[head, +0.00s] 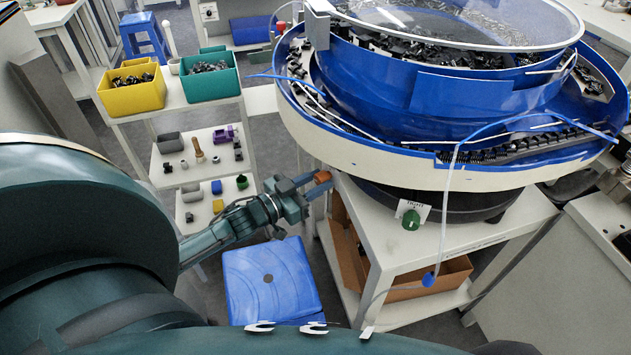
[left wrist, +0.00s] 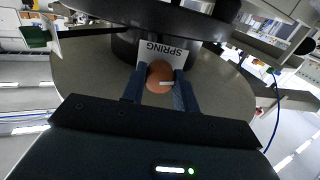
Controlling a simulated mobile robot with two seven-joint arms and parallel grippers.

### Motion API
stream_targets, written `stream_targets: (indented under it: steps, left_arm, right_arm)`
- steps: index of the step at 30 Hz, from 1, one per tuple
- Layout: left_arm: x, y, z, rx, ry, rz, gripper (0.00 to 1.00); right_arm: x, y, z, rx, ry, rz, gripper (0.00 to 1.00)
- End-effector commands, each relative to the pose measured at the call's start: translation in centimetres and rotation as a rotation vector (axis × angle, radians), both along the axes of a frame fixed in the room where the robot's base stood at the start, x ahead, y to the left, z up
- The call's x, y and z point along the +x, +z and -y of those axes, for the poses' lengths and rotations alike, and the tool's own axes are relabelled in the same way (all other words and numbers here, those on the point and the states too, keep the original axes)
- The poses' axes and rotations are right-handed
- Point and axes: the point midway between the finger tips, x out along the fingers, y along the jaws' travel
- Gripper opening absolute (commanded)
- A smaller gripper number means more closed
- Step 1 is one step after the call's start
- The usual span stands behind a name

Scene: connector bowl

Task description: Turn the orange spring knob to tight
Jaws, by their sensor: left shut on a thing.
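The orange spring knob (left wrist: 160,76) is round with a pale pointer line, and sits in front of a white label reading SPRING (left wrist: 165,52) in the left wrist view. My left gripper (left wrist: 161,90) has its two blue fingers on either side of the knob, shut on it. In the head view the knob (head: 322,177) shows as a small orange piece at the tips of my left gripper (head: 312,184), below the blue bowl's rim. The pointer line lies roughly sideways in the wrist view. My right gripper is not in view.
The blue vibrating bowl (head: 430,95) overhangs the stand. A blue stool (head: 270,280) is below my left arm. A shelf (head: 165,104) with yellow and green bins stands at left.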

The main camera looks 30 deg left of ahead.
Motion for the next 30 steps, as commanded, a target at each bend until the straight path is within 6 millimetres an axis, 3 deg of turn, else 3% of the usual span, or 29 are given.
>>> stream_targets:
  steps: [30]
  left_arm:
    - [0.01, -0.04, -0.09, 0.864, -0.002, 0.324, 0.07]
  right_arm:
    - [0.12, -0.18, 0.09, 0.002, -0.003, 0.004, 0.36]
